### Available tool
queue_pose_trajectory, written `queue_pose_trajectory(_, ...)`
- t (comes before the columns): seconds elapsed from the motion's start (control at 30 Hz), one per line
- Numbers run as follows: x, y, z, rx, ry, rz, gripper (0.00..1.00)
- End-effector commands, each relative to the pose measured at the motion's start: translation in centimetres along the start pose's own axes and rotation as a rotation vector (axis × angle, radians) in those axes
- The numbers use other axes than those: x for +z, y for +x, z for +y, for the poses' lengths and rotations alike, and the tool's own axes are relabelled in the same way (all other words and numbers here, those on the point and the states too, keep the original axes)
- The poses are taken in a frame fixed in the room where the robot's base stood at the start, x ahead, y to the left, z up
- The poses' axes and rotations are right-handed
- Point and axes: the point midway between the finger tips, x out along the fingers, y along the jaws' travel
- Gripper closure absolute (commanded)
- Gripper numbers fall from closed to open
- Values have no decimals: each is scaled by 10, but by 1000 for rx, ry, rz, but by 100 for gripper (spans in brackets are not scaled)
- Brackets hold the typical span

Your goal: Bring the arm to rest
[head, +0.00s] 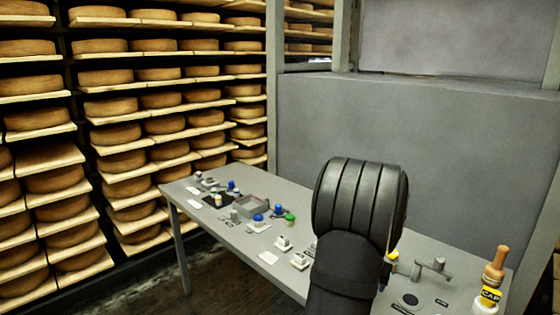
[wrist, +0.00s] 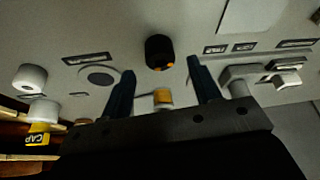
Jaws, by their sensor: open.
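My arm rises in front of the table in the head view, and its dark bulk hides my gripper there. In the wrist view my gripper (wrist: 160,66) shows two dark blue fingers spread apart with nothing held between them. A black cylinder with orange marks (wrist: 159,52) stands on the grey surface beyond the fingertips. A small piece with an orange band (wrist: 163,98) shows between the fingers, nearer the gripper body; I cannot tell how far below it is.
The grey table (head: 238,238) carries several small parts, a grey tray (head: 268,207) and a blue knob (head: 258,218) left of my arm. A grey fixture (head: 433,268), a CAP-labelled bottle (head: 487,298) and a wooden-looking handle (head: 495,266) stand at right. Cheese shelves (head: 150,46) line the left.

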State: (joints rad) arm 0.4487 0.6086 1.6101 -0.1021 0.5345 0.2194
Motion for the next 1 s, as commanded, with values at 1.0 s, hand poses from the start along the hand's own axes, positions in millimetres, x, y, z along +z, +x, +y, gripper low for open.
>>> queue_pose_trajectory(1.0, 1, 20, 0, 0, 1, -4, 43)
